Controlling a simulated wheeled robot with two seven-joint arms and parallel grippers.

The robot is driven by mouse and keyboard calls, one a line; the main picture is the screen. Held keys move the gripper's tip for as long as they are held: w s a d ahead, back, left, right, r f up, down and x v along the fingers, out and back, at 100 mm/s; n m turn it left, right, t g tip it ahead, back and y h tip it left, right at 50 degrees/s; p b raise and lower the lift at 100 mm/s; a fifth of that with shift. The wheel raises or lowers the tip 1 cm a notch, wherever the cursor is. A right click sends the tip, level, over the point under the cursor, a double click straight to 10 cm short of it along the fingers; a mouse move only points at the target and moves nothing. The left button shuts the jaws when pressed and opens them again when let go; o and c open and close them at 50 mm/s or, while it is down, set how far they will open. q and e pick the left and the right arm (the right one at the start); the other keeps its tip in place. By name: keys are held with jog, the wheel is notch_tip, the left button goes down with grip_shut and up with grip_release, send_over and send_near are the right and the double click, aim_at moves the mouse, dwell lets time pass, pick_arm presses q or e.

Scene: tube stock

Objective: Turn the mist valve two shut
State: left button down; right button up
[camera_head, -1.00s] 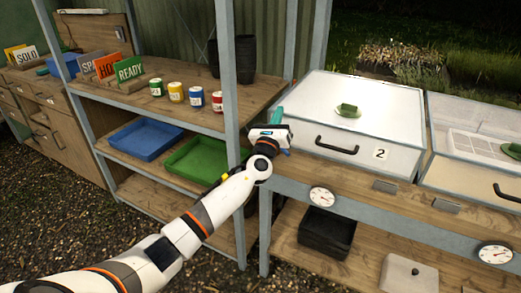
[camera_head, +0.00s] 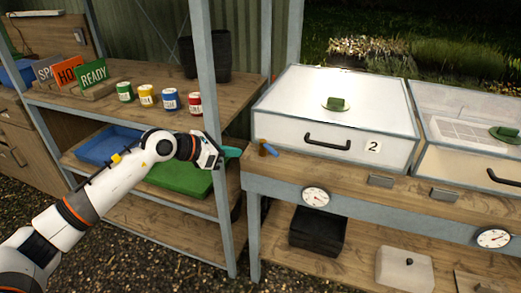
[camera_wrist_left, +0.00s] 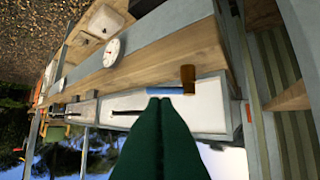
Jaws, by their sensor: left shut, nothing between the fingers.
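My right gripper is out of view.
A grey shelf post (camera_head: 212,110) stands close by my left wrist. The shelves hold paint tins (camera_head: 170,98), a green tray (camera_head: 180,180) and a blue tray (camera_head: 105,145). A dial gauge (camera_head: 316,197) is on the bench's front edge. The space in front of the bench is free.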

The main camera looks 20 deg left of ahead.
aim_at(271, 152)
pick_arm(q)
jog(key=x, duration=0.6)
jog(key=r+p+x, duration=0.1)
jog(key=x, duration=0.3)
jog(key=shift+w+d, duration=0.15)
jog(key=shift+w, duration=0.15)
jog(key=shift+w+d, duration=0.1)
jog(key=shift+w, duration=0.05)
